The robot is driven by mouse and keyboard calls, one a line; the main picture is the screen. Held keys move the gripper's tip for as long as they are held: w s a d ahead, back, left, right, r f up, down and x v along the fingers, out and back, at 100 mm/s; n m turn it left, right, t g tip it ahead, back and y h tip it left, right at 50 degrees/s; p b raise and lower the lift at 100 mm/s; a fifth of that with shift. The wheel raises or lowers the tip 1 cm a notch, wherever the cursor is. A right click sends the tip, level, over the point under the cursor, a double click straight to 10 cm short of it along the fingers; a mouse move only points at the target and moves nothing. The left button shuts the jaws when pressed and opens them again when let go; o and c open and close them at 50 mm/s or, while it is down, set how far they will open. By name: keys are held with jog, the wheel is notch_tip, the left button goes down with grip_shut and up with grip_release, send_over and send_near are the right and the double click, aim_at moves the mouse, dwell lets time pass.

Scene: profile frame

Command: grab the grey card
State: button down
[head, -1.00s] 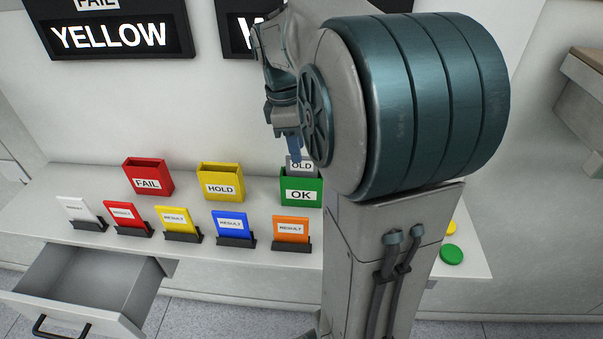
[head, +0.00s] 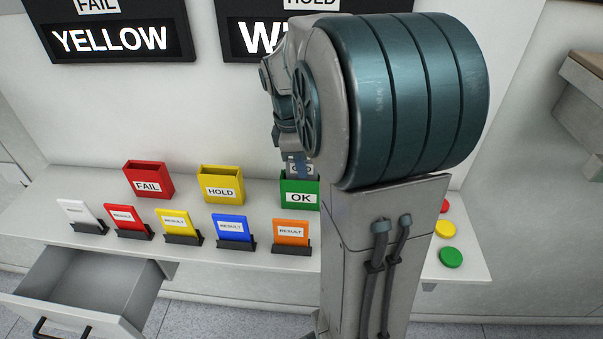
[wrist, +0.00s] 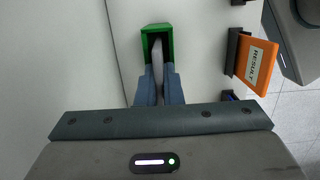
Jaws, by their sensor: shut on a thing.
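The grey card (head: 292,171) stands upright in the open top of the green OK box (head: 300,196), its upper part above the rim. In the head view its label is mostly covered by my fingers. My gripper (head: 300,166) points down at the box and is shut on the card. In the wrist view the thin grey card (wrist: 157,62) lies between the two blue-grey fingers (wrist: 158,88), its far end within the green box (wrist: 157,30). How deep the card sits in the box is hidden.
A yellow HOLD box (head: 221,184) and red FAIL box (head: 148,180) stand left of the green one. Several coloured result cards in black stands line the front, the orange one (head: 291,232) nearest. Round buttons (head: 446,229) are at right. A drawer (head: 85,285) is open below.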

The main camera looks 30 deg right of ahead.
jog(key=shift+r, duration=0.1)
jog(key=shift+s+r, duration=0.1)
jog(key=shift+r, duration=0.1)
notch_tip(320, 180, up, 7)
jog(key=s+a+b, duration=0.3)
jog(key=s+a, duration=0.8)
jog(key=s, duration=0.5)
jog(key=shift+s+f, duration=0.2)
jog(key=shift+f, duration=0.1)
jog(key=shift+w+a, duration=0.1)
